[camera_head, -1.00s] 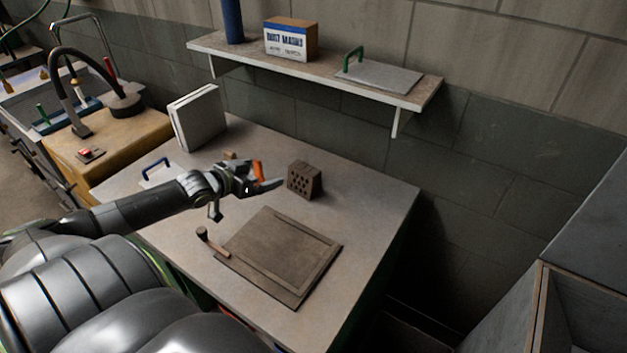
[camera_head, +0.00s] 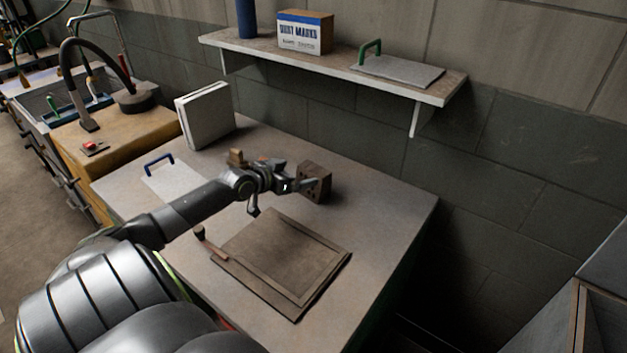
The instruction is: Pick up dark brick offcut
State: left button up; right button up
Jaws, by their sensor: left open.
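The dark brick offcut (camera_head: 318,180) is a small brown block with holes in its front face. It stands on the grey worktable (camera_head: 385,222) behind the brown board. My left gripper (camera_head: 303,186) is open at the front of the brick, and its fingers overlap the brick's holed face in the picture. I cannot tell whether they touch it. The gripper hides part of that face. My right gripper is not in view.
A brown framed board (camera_head: 282,258) lies in front of the brick, with a dark-knobbed tool (camera_head: 200,233) at its left. A blue-handled trowel (camera_head: 160,163), a small tan block (camera_head: 236,157) and a white binder-like box (camera_head: 206,115) are to the left. A shelf (camera_head: 330,61) hangs above.

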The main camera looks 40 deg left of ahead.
aim_at(312, 170)
pick_arm(q)
jog(key=shift+x, duration=4.85)
jog(key=shift+d+f, duration=0.1)
jog(key=c, duration=1)
notch_tip(312, 170, up, 10)
jog(key=shift+r, duration=0.1)
